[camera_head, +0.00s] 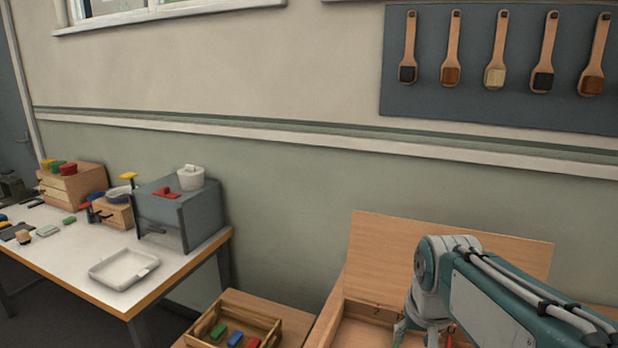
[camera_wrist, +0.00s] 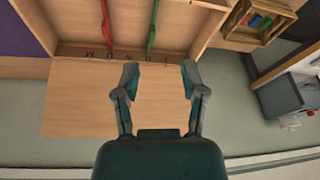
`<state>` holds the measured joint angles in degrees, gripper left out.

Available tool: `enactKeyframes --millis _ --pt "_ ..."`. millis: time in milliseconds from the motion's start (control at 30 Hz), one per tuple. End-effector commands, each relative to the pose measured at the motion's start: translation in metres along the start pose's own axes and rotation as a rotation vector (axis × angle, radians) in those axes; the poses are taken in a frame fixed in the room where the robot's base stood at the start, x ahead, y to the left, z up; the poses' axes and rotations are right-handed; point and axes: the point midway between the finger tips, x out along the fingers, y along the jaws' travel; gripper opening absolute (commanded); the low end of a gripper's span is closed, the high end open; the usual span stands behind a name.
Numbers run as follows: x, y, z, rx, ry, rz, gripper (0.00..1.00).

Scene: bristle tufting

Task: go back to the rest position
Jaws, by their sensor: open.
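My gripper (camera_wrist: 160,75) is open, with its two teal fingers apart and nothing between them in the wrist view. It is over the raised wooden lid (camera_wrist: 90,100) of an open wooden box (camera_wrist: 215,15). In the head view my arm comes in from the lower right, in front of the box's lid (camera_head: 400,240). The gripper is at the bottom edge there and mostly cut off. Inside the box, a red strip (camera_wrist: 106,25) and a green strip (camera_wrist: 152,25) lie apart from the fingers.
A small wooden crate (camera_head: 275,319) with coloured blocks stands left of the box. Further left, a white table (camera_head: 75,255) bears a white tray (camera_head: 125,268) and a grey case (camera_head: 180,212). Brushes hang on a dark wall board (camera_head: 425,85).

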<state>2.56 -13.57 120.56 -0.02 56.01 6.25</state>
Motion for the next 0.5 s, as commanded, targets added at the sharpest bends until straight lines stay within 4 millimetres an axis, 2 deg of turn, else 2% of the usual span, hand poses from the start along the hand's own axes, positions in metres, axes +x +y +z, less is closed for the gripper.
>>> enactKeyframes --millis 100,300,500 --pt "-0.016 0.000 0.033 -0.036 0.051 -0.009 0.54" --pt "-0.027 0.001 0.086 -0.097 0.128 -0.020 0.54" --pt "-0.026 0.003 0.122 -0.140 0.184 -0.027 0.54"
